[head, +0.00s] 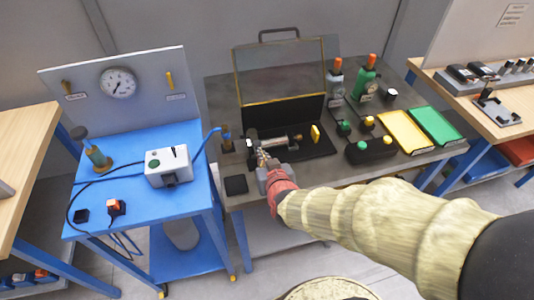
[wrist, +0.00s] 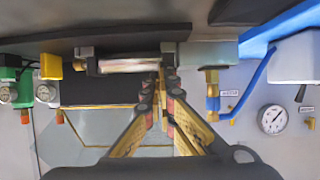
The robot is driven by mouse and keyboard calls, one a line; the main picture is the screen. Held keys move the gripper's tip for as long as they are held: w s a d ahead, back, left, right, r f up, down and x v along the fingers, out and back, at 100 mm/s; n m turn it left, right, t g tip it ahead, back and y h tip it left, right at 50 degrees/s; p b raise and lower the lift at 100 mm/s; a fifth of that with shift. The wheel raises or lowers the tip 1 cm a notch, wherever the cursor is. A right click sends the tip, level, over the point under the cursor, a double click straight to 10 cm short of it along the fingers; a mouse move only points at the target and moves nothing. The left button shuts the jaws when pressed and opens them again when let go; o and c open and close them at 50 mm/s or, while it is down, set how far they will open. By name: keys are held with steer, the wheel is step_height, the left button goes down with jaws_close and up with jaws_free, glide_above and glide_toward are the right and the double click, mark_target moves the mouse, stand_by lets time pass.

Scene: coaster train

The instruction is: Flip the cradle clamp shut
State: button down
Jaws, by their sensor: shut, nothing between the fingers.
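A dark cradle fixture (head: 300,150) sits on the grey bench, with a metal cylinder (head: 278,143) lying across it. A yellow upright tab (head: 315,132) stands at its right end; I cannot tell for sure that it is the clamp's lever. In the wrist view, which looks upside down, the cylinder (wrist: 130,65) and the yellow tab (wrist: 50,66) also show. My gripper (head: 261,158) is shut and empty at the cylinder's left end, away from the yellow tab. In the wrist view my fingertips (wrist: 162,78) overlap that end; contact is unclear. The clamp's hinge cannot be made out.
A clear framed guard (head: 283,75) stands raised behind the fixture. A blue bench (head: 130,205) with a white box (head: 168,167) is to the left.

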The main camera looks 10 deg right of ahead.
steer(key=shift+f, duration=0.7)
steer(key=shift+w+r, duration=0.1)
steer(key=shift+r, duration=0.05)
steer(key=shift+w+r, duration=0.1)
steer(key=v, duration=1.2)
stand_by(0.4)
